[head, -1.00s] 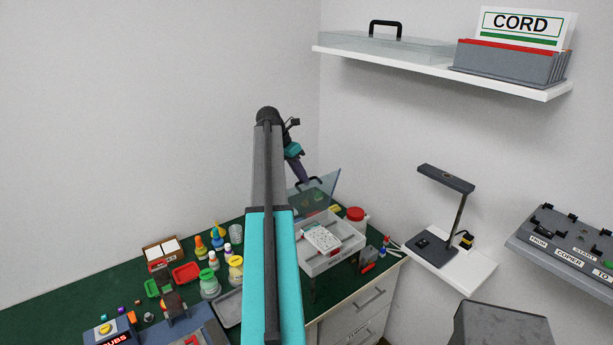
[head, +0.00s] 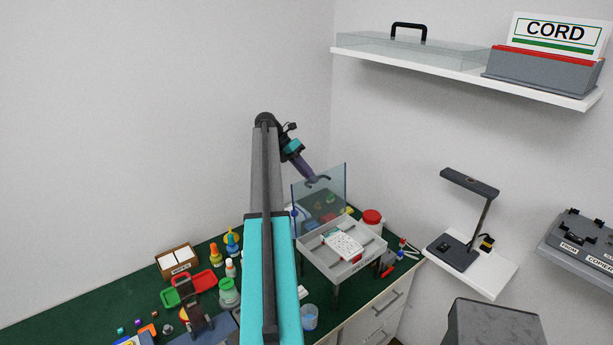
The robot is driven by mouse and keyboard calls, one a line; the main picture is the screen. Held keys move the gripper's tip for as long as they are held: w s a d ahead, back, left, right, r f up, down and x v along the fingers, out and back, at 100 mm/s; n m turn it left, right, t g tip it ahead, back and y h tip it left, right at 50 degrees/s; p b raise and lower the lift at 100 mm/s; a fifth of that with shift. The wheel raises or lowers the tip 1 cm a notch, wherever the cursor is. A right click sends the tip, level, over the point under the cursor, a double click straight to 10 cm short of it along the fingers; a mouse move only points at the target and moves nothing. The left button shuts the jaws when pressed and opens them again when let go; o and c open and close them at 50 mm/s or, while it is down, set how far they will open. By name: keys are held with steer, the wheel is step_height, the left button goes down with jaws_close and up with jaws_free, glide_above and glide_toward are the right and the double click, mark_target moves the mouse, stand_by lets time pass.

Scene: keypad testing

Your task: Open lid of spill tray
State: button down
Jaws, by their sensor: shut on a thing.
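The spill tray (head: 353,266) is a pale grey box on dark legs, standing on the green bench top. Its clear bluish lid (head: 336,187) stands about upright along the tray's back edge. A white keypad-like device (head: 343,243) lies inside the tray. My gripper (head: 315,181) is at the lid's upper part, behind the arm's wrist, shut on the lid's dark handle (head: 321,181). The fingertips are small in this view and their exact grip is hard to make out.
A red-capped jar (head: 371,219) stands right behind the tray. Bottles, a red tray (head: 203,281) and a small box (head: 178,260) crowd the bench to the left. A desk lamp (head: 468,218) stands at right. A wall shelf (head: 465,75) hangs above.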

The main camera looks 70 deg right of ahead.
steer(key=shift+a+f, duration=0.15)
steer(key=shift+f, duration=0.4)
steer(key=c, duration=2.1)
jaws_free()
steer(key=shift+o, duration=1.3)
steer(key=shift+d, duration=0.25)
steer(key=shift+r, duration=0.25)
